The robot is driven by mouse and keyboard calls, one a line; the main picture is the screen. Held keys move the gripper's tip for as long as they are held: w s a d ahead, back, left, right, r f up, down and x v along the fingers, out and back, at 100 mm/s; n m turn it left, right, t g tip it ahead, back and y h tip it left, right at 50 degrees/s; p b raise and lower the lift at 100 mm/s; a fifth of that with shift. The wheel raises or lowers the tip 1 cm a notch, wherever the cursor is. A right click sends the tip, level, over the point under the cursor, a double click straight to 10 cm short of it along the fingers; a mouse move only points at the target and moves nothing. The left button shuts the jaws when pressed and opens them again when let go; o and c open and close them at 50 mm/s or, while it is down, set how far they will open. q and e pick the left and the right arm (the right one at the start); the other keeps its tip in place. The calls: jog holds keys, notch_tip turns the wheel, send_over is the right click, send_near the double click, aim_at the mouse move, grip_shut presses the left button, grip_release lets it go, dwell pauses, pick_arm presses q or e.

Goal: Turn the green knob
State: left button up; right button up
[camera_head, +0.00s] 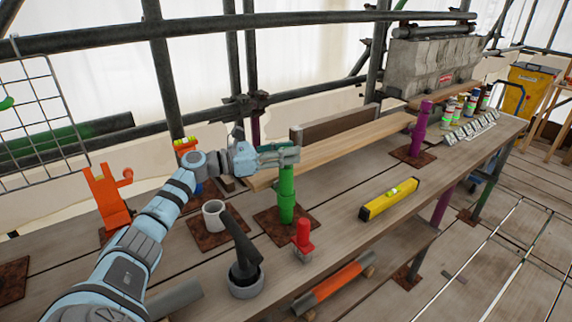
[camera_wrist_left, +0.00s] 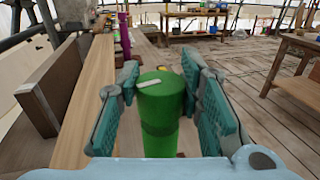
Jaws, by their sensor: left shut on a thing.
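The green knob (camera_head: 287,190) is an upright green post on a rusty square plate (camera_head: 270,221) on the plank bench. In the left wrist view the green knob (camera_wrist_left: 160,112) stands between the teal finger pads, with a pale mark on its flat top. My left gripper (camera_head: 279,156) is at the top of the knob and shut on it. It also shows in the left wrist view (camera_wrist_left: 162,105). The fingers partly hide the knob's upper end in the head view. My right gripper is not in view.
Near the knob are a red-handled tool (camera_head: 303,236), a grey cup (camera_head: 213,215), a dark brush in a pot (camera_head: 244,280) and a yellow level (camera_head: 389,199). An orange stand (camera_head: 107,200) is at left. A long board (camera_head: 350,148) lies behind. A purple post (camera_head: 420,130) stands farther right.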

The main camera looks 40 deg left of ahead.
pick_arm(q)
jog(key=shift+m+g+h+b, duration=0.6)
jog(key=shift+m+h+b, duration=0.1)
jog(key=shift+h, duration=0.2)
jog(key=o, duration=1.2)
jog(key=shift+c, duration=0.2)
jog(key=v, duration=1.2)
jog(key=shift+w, duration=0.1)
